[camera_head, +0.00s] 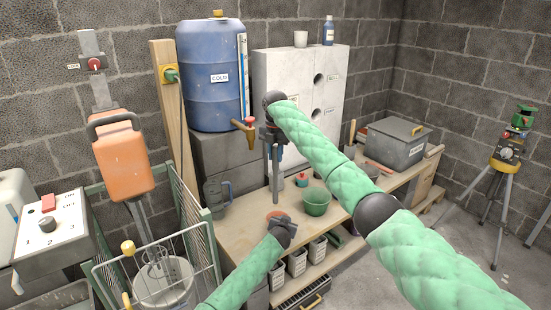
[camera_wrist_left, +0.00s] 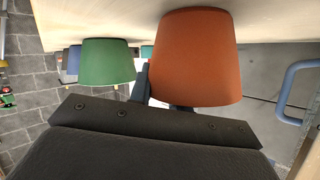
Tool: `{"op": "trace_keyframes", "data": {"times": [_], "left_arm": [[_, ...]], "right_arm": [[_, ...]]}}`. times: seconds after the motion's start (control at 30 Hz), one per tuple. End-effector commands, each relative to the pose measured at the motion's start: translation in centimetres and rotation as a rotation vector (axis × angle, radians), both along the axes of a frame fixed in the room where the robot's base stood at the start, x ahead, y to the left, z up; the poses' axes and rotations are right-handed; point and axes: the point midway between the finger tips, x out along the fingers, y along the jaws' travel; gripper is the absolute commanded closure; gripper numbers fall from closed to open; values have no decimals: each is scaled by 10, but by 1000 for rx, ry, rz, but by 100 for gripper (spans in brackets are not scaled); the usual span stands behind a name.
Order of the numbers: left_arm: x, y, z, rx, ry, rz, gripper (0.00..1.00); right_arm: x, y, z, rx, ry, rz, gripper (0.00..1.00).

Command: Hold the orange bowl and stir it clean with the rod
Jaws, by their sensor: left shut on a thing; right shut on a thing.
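The orange bowl (camera_head: 274,214) stands on the wooden bench near its front edge; it shows large in the left wrist view (camera_wrist_left: 195,60). My left gripper (camera_head: 281,222) is shut on its near side. A grey rod (camera_head: 275,180) hangs upright from my right gripper (camera_head: 273,136), which is shut on its upper part. The rod's lower end appears just over the orange bowl in the head view; I cannot tell whether it reaches inside. The bowl's inside is too small to make out.
A green bowl (camera_head: 316,203) stands right of the rod, with a small red-topped item (camera_head: 302,179) behind it. A blue-grey jug (camera_head: 217,194) is at left. A blue barrel (camera_head: 210,75) with a tap stands behind. A grey toolbox (camera_head: 396,143) sits at the bench's far right.

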Motion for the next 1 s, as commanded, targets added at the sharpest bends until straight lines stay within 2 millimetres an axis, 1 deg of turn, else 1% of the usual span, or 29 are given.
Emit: {"op": "trace_keyframes", "data": {"times": [0.03, 0.13, 0.17, 0.2, 0.27, 0.3, 0.67, 0.77, 0.87, 1.0], "left_arm": [[-1, 1, -4, 1, 5, 1, 100], [-1, 1, -4, 2, 4, 2, 100], [-1, 1, -4, 2, 4, 2, 79], [-1, 1, -4, 2, 4, 2, 71], [-1, 1, -4, 2, 4, 2, 59], [-1, 1, -4, 2, 4, 2, 56], [-3, 1, 0, 0, 1, 0, 56], [-11, 2, 2, -1, 2, 1, 56], [-22, 4, 7, -2, 2, 0, 56], [-44, 8, 15, 0, 2, 1, 56]], "right_arm": [[0, 0, 0, 0, 0, 0, 100], [0, 0, -1, 0, 0, 0, 100], [0, 0, -1, 0, 0, 0, 100], [0, 0, -1, 0, 0, 0, 100], [0, 0, -1, 0, 0, 0, 100], [0, 0, -1, 0, 0, 0, 100], [0, 0, 0, 0, 0, 0, 100], [0, 0, 0, 0, 0, 0, 100], [0, 0, 0, 0, 0, 0, 100], [0, 0, 0, 0, 0, 0, 100]]}}
